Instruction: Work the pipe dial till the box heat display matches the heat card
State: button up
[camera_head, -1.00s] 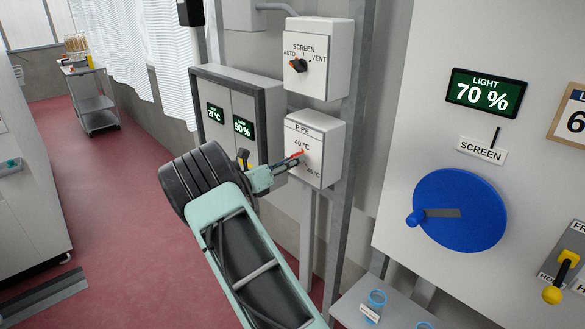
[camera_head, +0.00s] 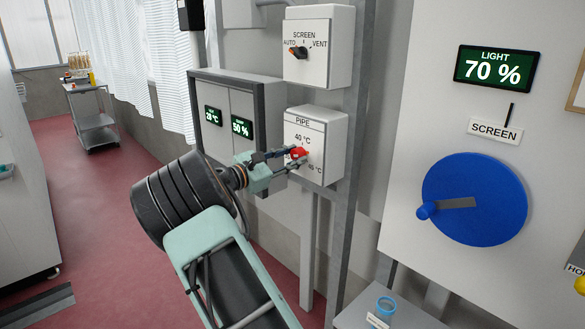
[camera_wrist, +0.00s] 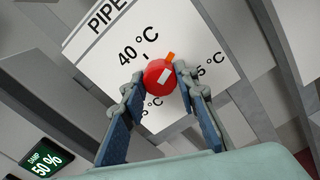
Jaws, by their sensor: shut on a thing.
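The pipe dial (camera_wrist: 160,78) is a round red knob on the white PIPE box (camera_head: 327,135). Its orange pointer tip (camera_wrist: 170,57) sits up and right of the knob, just right of the mark under 40 °C in the wrist view. My gripper (camera_wrist: 159,76) has a finger on each side of the knob and is shut on it; it also shows at the box in the head view (camera_head: 291,159). The heat display (camera_head: 212,116) on the grey box is small and seems to read 28 °C. I see no heat card.
A damp display (camera_head: 241,127) reading 50 % is beside the heat display. A SCREEN switch box (camera_head: 340,45) hangs above the PIPE box. At right are a light display (camera_head: 495,68) reading 70 % and a blue wheel (camera_head: 480,190). Red floor lies open at left.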

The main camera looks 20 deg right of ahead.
jog(key=m+b, duration=0.3)
jog(key=b, duration=0.1)
jog(key=shift+f+m, duration=0.35)
jog(key=shift+m, duration=0.05)
jog(key=m+b, duration=0.3)
jog(key=b, duration=0.1)
jog(key=shift+m+b, duration=0.3)
jog(key=shift+b, duration=0.1)
jog(key=m+b, duration=0.4)
jog(key=shift+r+b, duration=0.1)
jog(key=shift+b, duration=0.3)
jog(key=shift+r+m+b, duration=0.15)
jog(key=shift+m+b, duration=0.55)
jog(key=shift+b, duration=0.1)
jog(key=shift+o, duration=0.2)
jog(key=shift+r, duration=0.1)
jog(key=o, duration=1.1)
jog(key=v, duration=1.2)
